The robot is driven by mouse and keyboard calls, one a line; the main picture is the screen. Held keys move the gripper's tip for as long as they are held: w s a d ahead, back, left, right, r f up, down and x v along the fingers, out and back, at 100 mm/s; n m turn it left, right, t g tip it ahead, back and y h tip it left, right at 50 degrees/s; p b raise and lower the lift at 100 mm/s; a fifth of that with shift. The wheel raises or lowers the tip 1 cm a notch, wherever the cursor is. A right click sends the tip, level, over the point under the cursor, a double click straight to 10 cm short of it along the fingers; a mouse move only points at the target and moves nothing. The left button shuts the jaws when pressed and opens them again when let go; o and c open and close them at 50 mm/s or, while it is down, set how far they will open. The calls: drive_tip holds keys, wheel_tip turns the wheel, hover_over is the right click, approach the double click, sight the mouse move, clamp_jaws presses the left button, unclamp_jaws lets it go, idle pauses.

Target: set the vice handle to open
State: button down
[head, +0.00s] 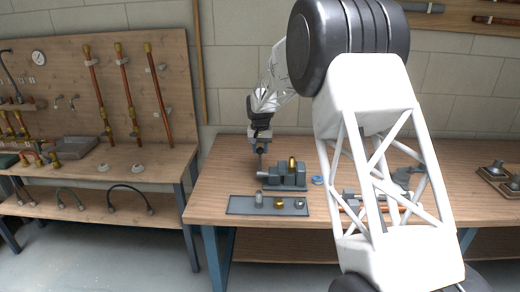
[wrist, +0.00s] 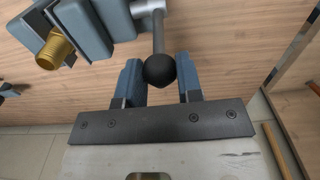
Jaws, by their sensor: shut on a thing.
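The grey-blue vice (head: 288,178) stands on the wooden workbench, with a brass fitting (head: 292,163) upright in it. In the wrist view the vice (wrist: 85,28) is at the upper left, with the threaded brass fitting (wrist: 55,48) beside its jaws. The vice handle (wrist: 159,36) is a grey rod ending in a black ball knob (wrist: 160,70). My gripper (head: 261,150) is above the vice's left end, pointing down. In the wrist view its two blue fingers (wrist: 158,62) stand on either side of the handle, shut on it near the knob.
A grey tray (head: 238,206) with several small fittings lies in front of the vice. A blue ring (head: 317,180) lies to its right. My arm covers the bench's right middle. Another bench (head: 125,160) with pipes and hoses stands at the left, beyond a gap.

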sight(260, 163)
drive_tip(key=s+f+t, duration=0.3)
drive_tip(key=s+t, duration=0.1)
drive_tip(key=s, duration=0.5)
drive_tip(key=shift+s+d+f, duration=0.15)
drive_tip(key=shift+s+d, duration=0.15)
drive_tip(key=shift+s, duration=0.1)
idle(0.7)
drive_tip(key=shift+s+f, duration=0.1)
drive_tip(key=shift+f, duration=0.05)
drive_tip(key=c, duration=0.8)
unclamp_jaws()
drive_tip(key=shift+a, duration=0.1)
drive_tip(key=shift+a+r, duration=0.15)
drive_tip(key=shift+r, duration=0.25)
